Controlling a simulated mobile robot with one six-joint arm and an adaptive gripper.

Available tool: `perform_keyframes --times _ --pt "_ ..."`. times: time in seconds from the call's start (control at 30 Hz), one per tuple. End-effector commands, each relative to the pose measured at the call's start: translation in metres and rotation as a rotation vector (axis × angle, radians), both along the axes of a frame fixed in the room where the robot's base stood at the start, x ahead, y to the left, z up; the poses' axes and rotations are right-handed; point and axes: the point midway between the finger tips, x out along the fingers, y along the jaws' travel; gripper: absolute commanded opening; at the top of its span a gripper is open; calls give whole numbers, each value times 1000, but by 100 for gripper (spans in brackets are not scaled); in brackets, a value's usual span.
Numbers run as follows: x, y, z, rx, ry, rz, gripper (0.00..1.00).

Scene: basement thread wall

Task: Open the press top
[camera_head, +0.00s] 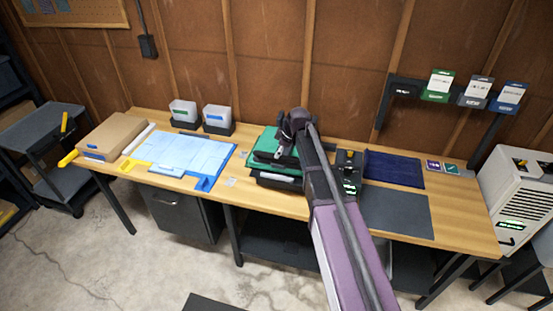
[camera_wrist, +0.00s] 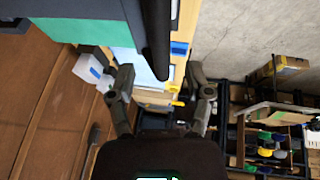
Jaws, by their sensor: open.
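The press (camera_head: 262,150) stands on the middle of the wooden bench, with green and black layers. My gripper (camera_head: 290,122) is over its right side, and my arm hides part of the press. In the wrist view my gripper (camera_wrist: 161,80) is open, its two fingers apart with nothing between the tips. A dark round bar (camera_wrist: 156,40), which looks like the press handle, shows just above the gap between the fingers. A green panel (camera_wrist: 85,28) of the press is at the upper left. Whether the bar touches a finger I cannot tell.
A black box with a green display (camera_head: 348,172) stands right of my arm. Blue sheets (camera_head: 185,152), a cardboard box (camera_head: 115,136) and two white bins (camera_head: 217,117) are at the left. A dark mat (camera_head: 396,212) and a navy cloth (camera_head: 394,168) lie at the right.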

Motion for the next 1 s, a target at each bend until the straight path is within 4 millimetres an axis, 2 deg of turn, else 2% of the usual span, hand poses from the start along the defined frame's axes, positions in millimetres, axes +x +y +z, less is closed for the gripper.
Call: perform_keyframes --times 0.1,0.4,0.9,0.97,1.0 --pt "4 4 -14 0 0 0 65" --pt "9 10 -30 0 0 1 65" --pt "11 11 -33 0 0 1 65" --pt "11 11 -33 0 0 1 50" --pt "11 11 -32 0 0 1 38"
